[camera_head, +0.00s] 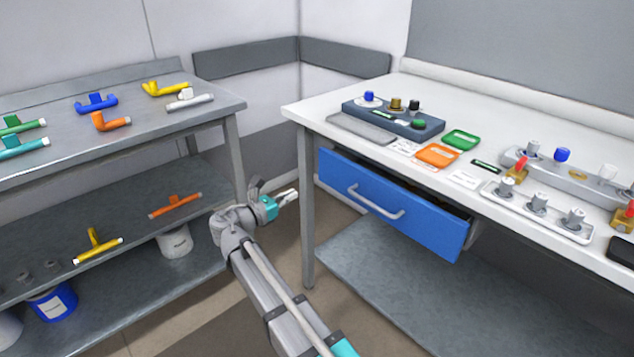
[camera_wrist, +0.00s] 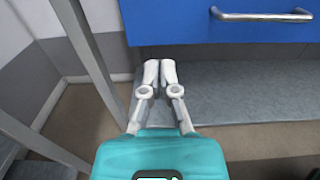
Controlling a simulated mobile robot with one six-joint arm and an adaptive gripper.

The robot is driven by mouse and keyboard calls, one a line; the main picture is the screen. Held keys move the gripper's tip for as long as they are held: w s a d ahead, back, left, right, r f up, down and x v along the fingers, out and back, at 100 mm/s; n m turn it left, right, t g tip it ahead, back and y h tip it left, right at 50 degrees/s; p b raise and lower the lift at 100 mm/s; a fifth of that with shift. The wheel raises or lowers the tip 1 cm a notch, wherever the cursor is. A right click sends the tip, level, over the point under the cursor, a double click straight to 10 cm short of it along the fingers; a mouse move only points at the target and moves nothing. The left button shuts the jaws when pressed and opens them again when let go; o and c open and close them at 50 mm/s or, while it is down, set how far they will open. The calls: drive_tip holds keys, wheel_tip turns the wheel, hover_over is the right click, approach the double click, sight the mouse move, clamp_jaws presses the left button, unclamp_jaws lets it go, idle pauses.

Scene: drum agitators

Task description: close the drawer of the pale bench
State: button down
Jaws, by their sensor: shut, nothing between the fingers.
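The pale bench (camera_head: 420,100) stands on the right in the head view. Its blue drawer (camera_head: 380,222) is pulled out, with a dark gap showing behind the top of its front. The drawer has a grey bar handle (camera_head: 375,204). In the wrist view the blue drawer front (camera_wrist: 180,28) spans the top, with the handle (camera_wrist: 262,16) at upper right. My gripper (camera_head: 293,195) is left of the drawer in the head view, apart from it. In the wrist view my gripper (camera_wrist: 159,68) is shut and empty, its tips just below the drawer's lower edge in the picture.
A grey shelf unit (camera_head: 160,116) with coloured pipe-like parts stands on the left. The bench leg (camera_head: 306,215) is close to my gripper. A grey lower shelf (camera_head: 390,290) lies under the drawer. Several fittings and a dark block (camera_head: 385,120) sit on the bench top.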

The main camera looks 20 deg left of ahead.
sight(333, 172)
drive_tip(key=x, duration=1.4)
drive_tip(key=shift+f, duration=0.1)
idle(0.3)
